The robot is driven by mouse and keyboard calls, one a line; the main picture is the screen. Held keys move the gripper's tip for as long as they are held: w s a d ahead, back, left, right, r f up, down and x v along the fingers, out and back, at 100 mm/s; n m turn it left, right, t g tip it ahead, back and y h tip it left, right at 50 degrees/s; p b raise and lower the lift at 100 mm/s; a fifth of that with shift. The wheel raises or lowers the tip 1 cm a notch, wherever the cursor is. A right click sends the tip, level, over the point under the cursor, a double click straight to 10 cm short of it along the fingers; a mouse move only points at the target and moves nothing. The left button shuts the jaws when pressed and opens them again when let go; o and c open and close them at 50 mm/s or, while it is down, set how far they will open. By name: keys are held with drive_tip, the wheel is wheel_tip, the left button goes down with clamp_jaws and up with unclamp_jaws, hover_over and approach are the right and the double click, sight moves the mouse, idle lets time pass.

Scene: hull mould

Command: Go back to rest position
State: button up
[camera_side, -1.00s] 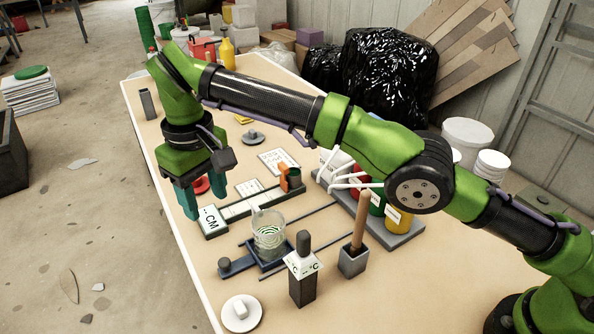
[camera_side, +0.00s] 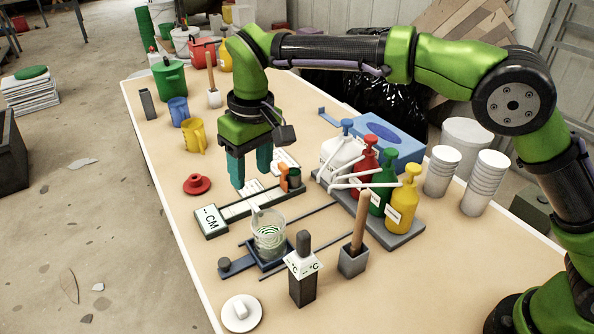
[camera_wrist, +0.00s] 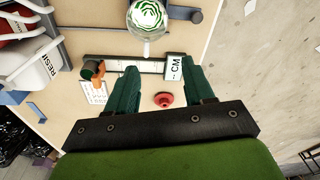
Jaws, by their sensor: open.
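My gripper (camera_side: 250,172) has two teal fingers pointing down. It is open and empty above the CM ruler device, near the middle of the table. In the wrist view my gripper (camera_wrist: 164,84) shows its two fingers wide apart with nothing held between them. The CM ruler device (camera_side: 211,221) lies on the table below and in front of the fingers; its CM label also shows in the wrist view (camera_wrist: 175,68). A red round knobbed piece (camera_side: 197,184) sits on the table left of the fingers, and it shows between them in the wrist view (camera_wrist: 163,100).
A glass beaker (camera_side: 268,232) stands in a blue holder in front of the ruler. Pump bottles (camera_side: 404,205) stand on a grey tray to the right. A yellow mug (camera_side: 194,136), a blue mug (camera_side: 179,109) and a green pot (camera_side: 168,77) stand behind left.

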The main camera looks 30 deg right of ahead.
drive_tip(key=s+d+r+m+t+y, duration=0.1)
drive_tip(key=s+d+r, duration=0.1)
drive_tip(key=s+d, duration=0.35)
drive_tip(key=s+d+r+m+t+y, duration=0.1)
drive_tip(key=s+d+r+m, duration=0.15)
drive_tip(key=d, duration=0.55)
drive_tip(key=s+d+m+t, duration=0.3)
drive_tip(key=s+d+t, duration=0.1)
drive_tip(key=s+d, duration=0.9)
drive_tip(key=shift+s+m+h, duration=0.3)
drive_tip(key=shift+s+m, duration=0.05)
drive_tip(key=shift+s, duration=0.3)
